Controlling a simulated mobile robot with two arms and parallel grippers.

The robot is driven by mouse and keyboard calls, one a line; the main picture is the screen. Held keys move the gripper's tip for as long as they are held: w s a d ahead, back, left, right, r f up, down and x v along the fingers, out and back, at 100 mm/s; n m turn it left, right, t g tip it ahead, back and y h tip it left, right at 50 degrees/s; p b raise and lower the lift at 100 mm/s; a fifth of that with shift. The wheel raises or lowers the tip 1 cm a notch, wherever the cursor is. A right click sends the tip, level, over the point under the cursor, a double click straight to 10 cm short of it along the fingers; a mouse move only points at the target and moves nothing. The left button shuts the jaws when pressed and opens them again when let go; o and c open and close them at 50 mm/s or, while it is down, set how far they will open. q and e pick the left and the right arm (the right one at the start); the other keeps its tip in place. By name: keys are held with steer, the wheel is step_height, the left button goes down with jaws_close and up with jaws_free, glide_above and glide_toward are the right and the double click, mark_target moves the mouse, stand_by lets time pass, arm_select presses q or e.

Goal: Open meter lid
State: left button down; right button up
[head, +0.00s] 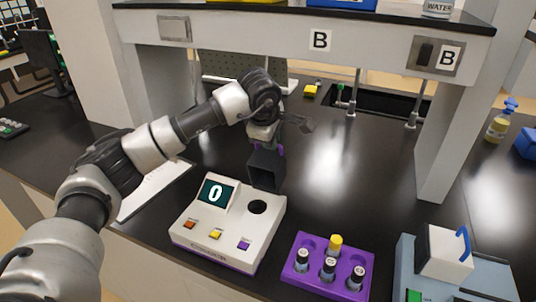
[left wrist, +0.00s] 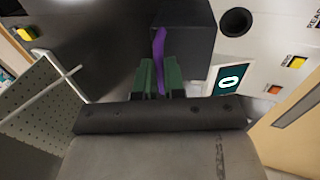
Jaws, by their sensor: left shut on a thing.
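The white meter (head: 212,244) sits on the black bench, its screen reading 0, with orange, yellow and purple buttons along its front. Its dark lid (head: 267,170) stands raised at the back edge, and the round well (head: 258,207) is uncovered. My left gripper (head: 266,146) is above the lid. In the left wrist view, the green fingers of my left gripper (left wrist: 159,78) are shut on the lid's purple tab (left wrist: 159,45). The dark lid (left wrist: 190,28) also shows there, beside the open well (left wrist: 236,22). My right gripper is in neither view.
A purple rack (head: 305,277) with several capped vials stands right of the meter. A grey-blue device (head: 480,278) with a white, blue-handled top is further right. The shelf (head: 280,27) overhangs behind. Open bench lies between the meter and the sink (head: 375,103).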

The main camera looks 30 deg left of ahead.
arm_select(q)
steer(key=shift+s+t, duration=0.25)
steer(key=shift+t, duration=0.05)
steer(key=shift+r, duration=0.1)
steer(key=c, duration=1.2)
jaws_free()
steer(key=b+v, duration=0.2)
steer(key=v, duration=0.8)
steer(key=shift+r+b, duration=0.3)
